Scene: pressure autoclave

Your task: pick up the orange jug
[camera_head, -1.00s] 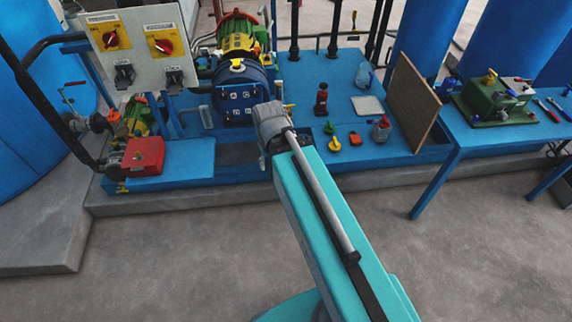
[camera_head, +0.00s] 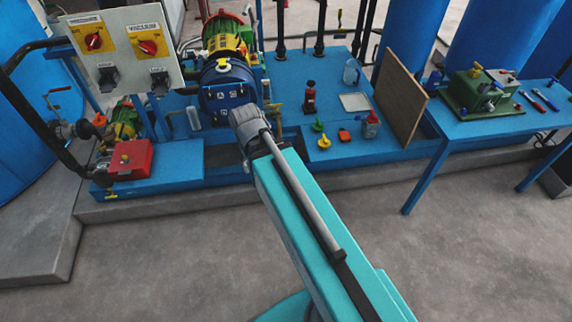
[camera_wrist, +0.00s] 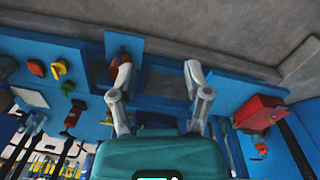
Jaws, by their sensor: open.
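The orange object lies outside the fingers, to the left in the wrist view. In the head view my arm hides the gripper.
A dark reddish patch shows behind the left finger, unclear.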

